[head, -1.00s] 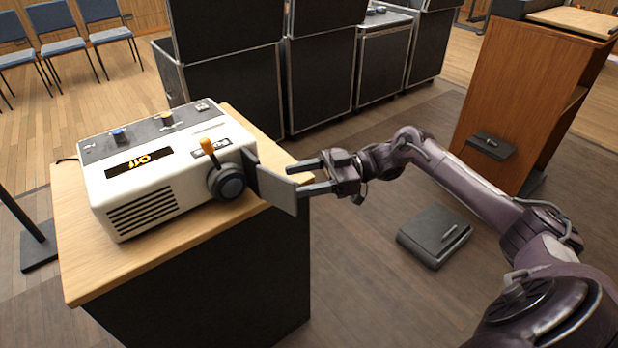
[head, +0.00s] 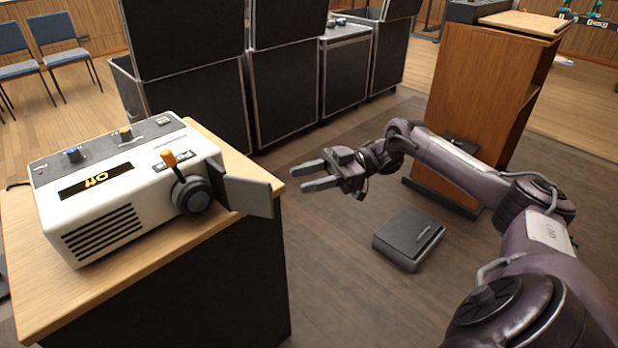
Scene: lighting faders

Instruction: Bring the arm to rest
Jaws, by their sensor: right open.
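My right gripper (head: 305,178) is in the head view, right of the wooden-topped stand. It is open and empty, its two fingers pointing left, apart from the dark flap of the white projector-like device. My right arm (head: 455,172) reaches in from the lower right. The white device (head: 120,190) sits on the stand, with an orange-tipped lever (head: 169,158), a round dark knob (head: 192,196), a dark flap (head: 245,194) sticking out on its right and a display reading "Off". My left gripper is not in view.
The wooden stand top (head: 30,290) fills the lower left. Black cases (head: 282,95) stand behind. A wooden lectern (head: 485,95) is at the upper right. A dark flat box (head: 408,238) lies on the floor below my right arm. Blue chairs (head: 55,30) are at the far left.

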